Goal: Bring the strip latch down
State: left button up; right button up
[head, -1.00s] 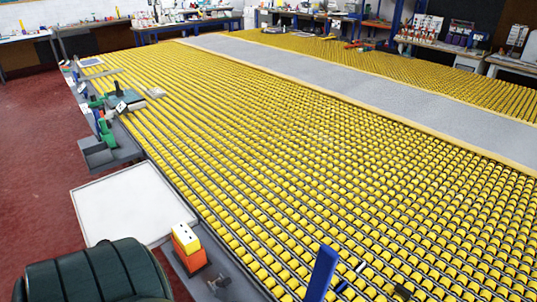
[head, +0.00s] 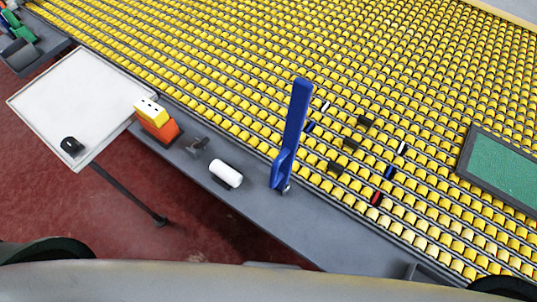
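A long blue bar (head: 293,135), which appears to be the strip latch, stands raised at the edge of the roller table. Its narrow foot is on the grey ledge (head: 330,225) along the table's near side. Neither of my grippers shows in the head view, so I cannot see where they are relative to the bar.
A white roll (head: 226,174), a small dark bracket (head: 196,145) and an orange-and-yellow block (head: 156,120) sit left of the bar. A white tray (head: 60,95) is farther left. Yellow rollers (head: 400,80) fill the table; a green panel (head: 500,165) lies at right.

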aim_at(302, 90)
jog(key=k+j, duration=0.2)
jog(key=j, duration=0.2)
jog(key=k+j, duration=0.2)
jog(key=j, duration=0.2)
jog(key=k+j, duration=0.2)
jog(key=j, duration=0.15)
jog(key=k+j, duration=0.2)
jog(key=j, duration=0.2)
jog(key=k+j, duration=0.15)
jog(key=j, duration=0.25)
jog(key=k+j, duration=0.2)
jog(key=j, duration=0.2)
